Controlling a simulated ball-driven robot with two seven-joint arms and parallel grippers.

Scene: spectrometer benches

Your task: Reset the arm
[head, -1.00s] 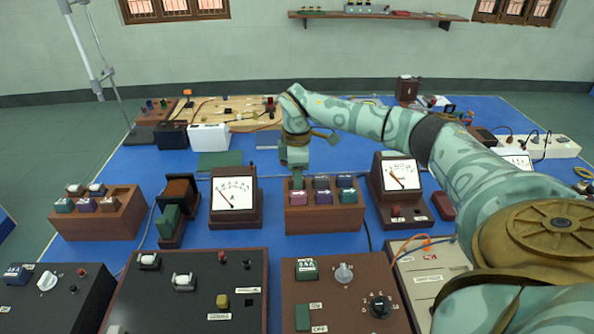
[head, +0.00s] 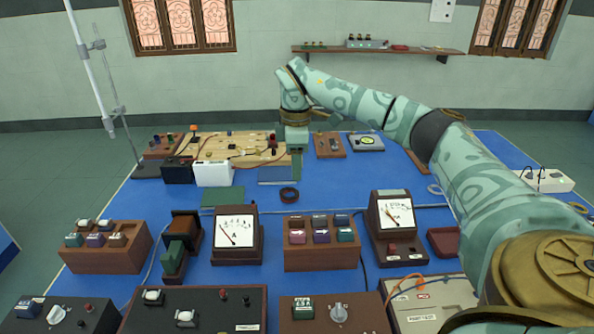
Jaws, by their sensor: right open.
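My right arm (head: 462,160) reaches in from the right and bends down at the wrist. My right gripper (head: 296,172) points down over the blue table, beyond the wooden block of coloured pieces (head: 320,260) and clear of it. Its fingers look empty and are open, though they are seen nearly edge-on. A dark ring (head: 289,195) lies on the table just below it in the picture. My left gripper is not in view.
Two meters (head: 235,245) (head: 397,225) flank the block. Another block of pieces (head: 105,258) stands at the left. Control boxes (head: 195,308) line the front. A wooden circuit board (head: 237,148) lies behind. Blue table (head: 350,185) is clear right of the gripper.

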